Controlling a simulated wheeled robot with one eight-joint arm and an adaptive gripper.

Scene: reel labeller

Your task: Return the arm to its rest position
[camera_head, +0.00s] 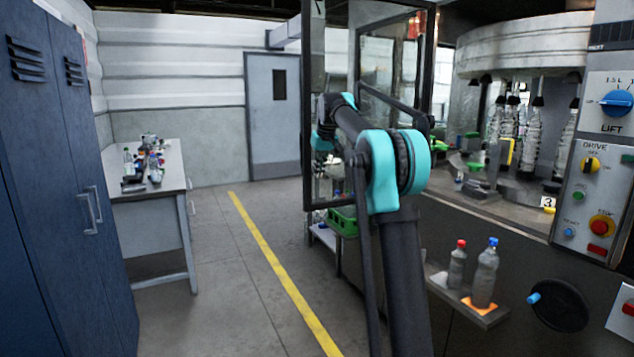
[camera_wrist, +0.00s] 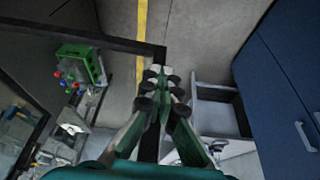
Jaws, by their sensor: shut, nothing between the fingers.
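My gripper (camera_wrist: 157,78) shows in the wrist view with its green fingers drawn together at the tips and nothing between them. In the head view my teal and black arm is raised and bent in front of the machine's framed glass door. The gripper itself cannot be made out there, behind the arm links.
The bottling machine (camera_head: 490,205) stands at the right, with two bottles on a small shelf (camera_head: 490,316). A green crate (camera_head: 343,220) sits low behind my arm. Blue lockers (camera_head: 60,180) and a cluttered table (camera_head: 150,200) stand left. Floor around the yellow line (camera_head: 283,273) is clear.

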